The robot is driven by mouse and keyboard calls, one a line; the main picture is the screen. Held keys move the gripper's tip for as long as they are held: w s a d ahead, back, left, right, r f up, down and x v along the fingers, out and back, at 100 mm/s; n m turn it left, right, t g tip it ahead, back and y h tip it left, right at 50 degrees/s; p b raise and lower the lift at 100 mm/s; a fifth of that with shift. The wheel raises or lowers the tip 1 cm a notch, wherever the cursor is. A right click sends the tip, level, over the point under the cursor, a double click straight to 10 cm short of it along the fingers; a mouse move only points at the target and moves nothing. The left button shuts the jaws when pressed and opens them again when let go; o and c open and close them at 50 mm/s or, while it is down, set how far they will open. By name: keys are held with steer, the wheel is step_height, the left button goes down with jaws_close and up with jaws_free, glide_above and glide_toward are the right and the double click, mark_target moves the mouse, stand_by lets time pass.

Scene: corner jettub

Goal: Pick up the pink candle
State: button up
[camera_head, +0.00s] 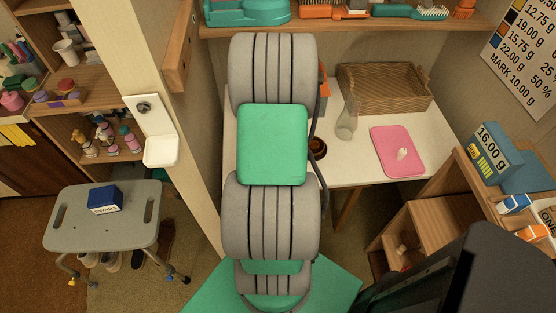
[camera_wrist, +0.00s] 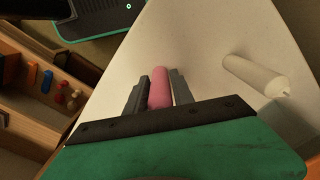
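The pink candle (camera_wrist: 160,88) shows in the wrist view, between the two fingers of my gripper (camera_wrist: 159,90). The fingers are close together with the candle filling the space between them, so my gripper looks shut on it. The candle's near end is hidden by the gripper body. A pale surface lies behind it; I cannot tell whether the candle touches it. In the head view my own arm hides the gripper and the candle.
A white candle (camera_wrist: 256,76) lies to the right in the wrist view. In the head view, the white table (camera_head: 350,171) holds a wicker basket (camera_head: 385,88), a glass bottle (camera_head: 347,118) and a pink tray (camera_head: 390,140). A shelf (camera_head: 400,23) runs above. A wooden drawer unit (camera_head: 425,222) stands right.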

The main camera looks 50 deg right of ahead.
jaws_close()
steer(key=shift+r, duration=0.1)
